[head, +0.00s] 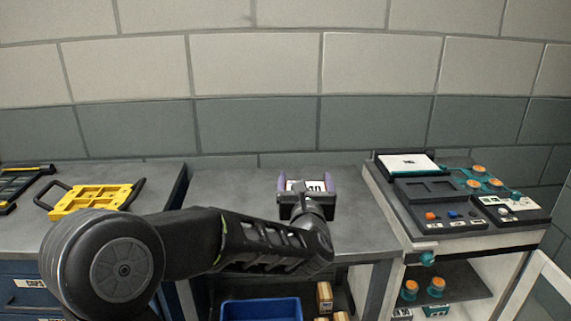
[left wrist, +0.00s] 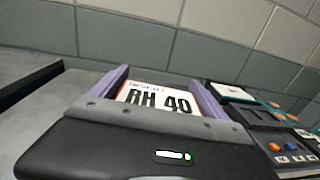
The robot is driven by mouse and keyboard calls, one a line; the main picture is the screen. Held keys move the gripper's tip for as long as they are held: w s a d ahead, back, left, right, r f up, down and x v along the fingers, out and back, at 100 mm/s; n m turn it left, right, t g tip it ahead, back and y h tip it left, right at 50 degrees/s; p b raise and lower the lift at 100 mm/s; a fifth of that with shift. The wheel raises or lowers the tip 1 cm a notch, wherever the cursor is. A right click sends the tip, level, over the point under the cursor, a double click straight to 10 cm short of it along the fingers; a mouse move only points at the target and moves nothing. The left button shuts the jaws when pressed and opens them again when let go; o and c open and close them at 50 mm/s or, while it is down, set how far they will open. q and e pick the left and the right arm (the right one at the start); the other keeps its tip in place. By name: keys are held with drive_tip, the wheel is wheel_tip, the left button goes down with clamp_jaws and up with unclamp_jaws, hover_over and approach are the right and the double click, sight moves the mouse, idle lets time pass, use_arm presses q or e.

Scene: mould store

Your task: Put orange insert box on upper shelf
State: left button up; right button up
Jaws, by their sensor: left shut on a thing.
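My left gripper (head: 306,184) reaches over the grey middle worktop, its two purple fingers pointing toward the wall. It is shut on a box with a white label (head: 308,187). The grey middle worktop (head: 230,185) is bare around the gripper. I cannot tell whether the box touches it. My right gripper is not in view.
A lower shelf under the worktop holds a blue bin (head: 262,310) and small tan boxes (head: 325,296). A yellow case (head: 95,199) lies on the left bench. A white-sided unit at right carries a dark control panel (head: 450,212) and orange-and-teal knobs (head: 436,286) on its inner shelf.

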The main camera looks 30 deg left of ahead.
use_arm(q)
drive_tip(key=s+d+f+m+t+h+b, duration=0.2)
drive_tip(key=d+f+h+b, duration=0.2)
drive_tip(key=d+f+b, duration=0.6)
drive_tip(key=d+f, duration=0.6)
drive_tip(key=f, duration=0.4)
drive_tip(key=shift+s+d+m, duration=0.15)
drive_tip(key=shift+s+m, duration=0.05)
drive_tip(key=shift+m, duration=0.2)
